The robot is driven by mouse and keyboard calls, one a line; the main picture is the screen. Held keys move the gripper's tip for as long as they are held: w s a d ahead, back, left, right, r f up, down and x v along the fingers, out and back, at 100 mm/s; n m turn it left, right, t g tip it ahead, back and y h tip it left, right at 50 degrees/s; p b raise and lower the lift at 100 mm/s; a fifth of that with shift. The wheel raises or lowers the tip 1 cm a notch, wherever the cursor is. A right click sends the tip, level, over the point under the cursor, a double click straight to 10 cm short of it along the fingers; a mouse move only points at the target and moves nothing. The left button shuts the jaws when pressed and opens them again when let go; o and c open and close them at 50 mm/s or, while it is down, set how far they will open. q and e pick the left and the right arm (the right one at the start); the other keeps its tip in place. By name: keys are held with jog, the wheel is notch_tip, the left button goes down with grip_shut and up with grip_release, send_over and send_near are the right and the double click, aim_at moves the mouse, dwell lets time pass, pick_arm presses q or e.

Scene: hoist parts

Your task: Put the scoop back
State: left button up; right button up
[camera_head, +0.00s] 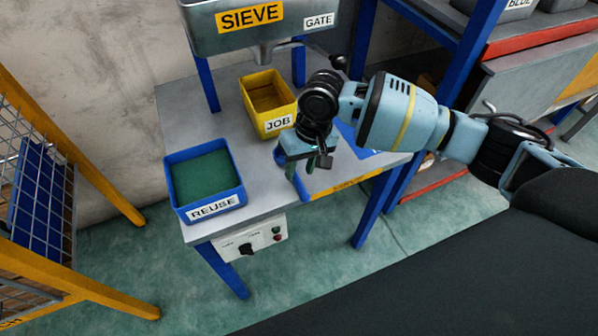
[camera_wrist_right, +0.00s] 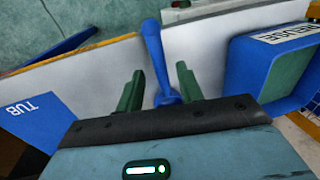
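The blue scoop (camera_wrist_right: 153,45) shows in the right wrist view as a rounded handle that widens toward my palm; the rest of it is hidden by the gripper. In the head view a bit of its blue (camera_head: 301,187) shows below my fingers at the table's front edge. My right gripper (camera_wrist_right: 160,88) points down there, also seen in the head view (camera_head: 299,172). Its two green fingers stand apart, one on each side of the scoop, with a gap showing on both sides. My left gripper is not in view.
The blue REUSE bin (camera_head: 206,203) with green contents stands left on the grey table (camera_head: 260,188). A yellow JOB bin (camera_head: 265,128) is behind. The SIEVE hopper (camera_head: 225,42) hangs above. A blue TUB patch (camera_wrist_right: 28,118) lies beside the gripper. A yellow rack (camera_head: 90,170) stands left.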

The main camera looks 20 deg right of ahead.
jog(key=p+v, duration=0.1)
jog(key=v, duration=0.8)
jog(key=shift+r, duration=0.1)
dwell(1.0)
